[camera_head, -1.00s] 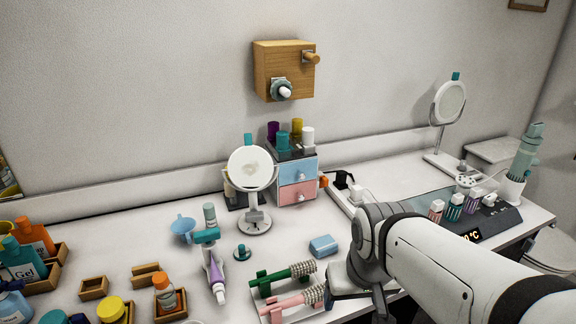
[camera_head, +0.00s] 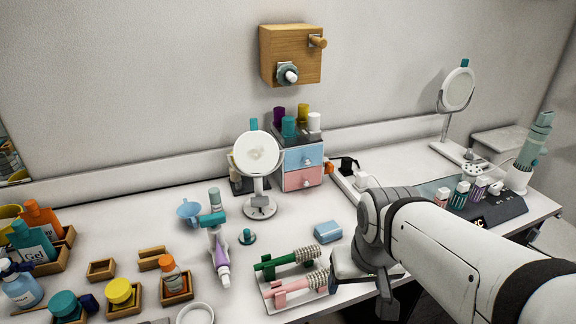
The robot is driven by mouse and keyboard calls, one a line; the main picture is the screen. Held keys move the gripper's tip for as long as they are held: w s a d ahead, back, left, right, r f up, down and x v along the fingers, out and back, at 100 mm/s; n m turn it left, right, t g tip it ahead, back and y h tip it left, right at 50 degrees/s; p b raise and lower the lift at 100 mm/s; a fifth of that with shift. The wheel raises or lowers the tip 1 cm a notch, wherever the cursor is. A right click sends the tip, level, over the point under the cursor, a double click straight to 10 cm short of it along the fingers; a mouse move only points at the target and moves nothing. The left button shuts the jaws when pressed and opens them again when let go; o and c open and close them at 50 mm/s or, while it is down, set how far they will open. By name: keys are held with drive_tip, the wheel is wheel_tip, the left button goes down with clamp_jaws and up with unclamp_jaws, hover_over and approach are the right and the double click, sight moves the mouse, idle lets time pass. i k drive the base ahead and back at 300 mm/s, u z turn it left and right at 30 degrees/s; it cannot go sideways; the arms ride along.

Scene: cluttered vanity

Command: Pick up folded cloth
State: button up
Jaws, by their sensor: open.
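A small light-blue, rounded block-like item (camera_head: 327,231) lies on the white vanity top, left of my arm. It may be the folded cloth, but its texture is too small to tell. No other thing in view clearly looks like a folded cloth. My gripper (camera_head: 372,292) is open at the front edge of the vanity, right of and nearer than the blue item, and apart from it. My arm hides part of the vanity top behind it.
A green brush (camera_head: 285,262) and a pink brush (camera_head: 290,289) lie left of my gripper. A round mirror (camera_head: 256,154) and a small drawer unit (camera_head: 302,168) stand behind. A power strip (camera_head: 348,186) lies behind my arm. Bottles and wooden trays crowd the left.

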sight(325, 232)
drive_tip(key=u, duration=0.1)
drive_tip(key=k, duration=0.95)
drive_tip(key=z, duration=0.85)
drive_tip(key=i, duration=1.3)
drive_tip(key=u, duration=0.25)
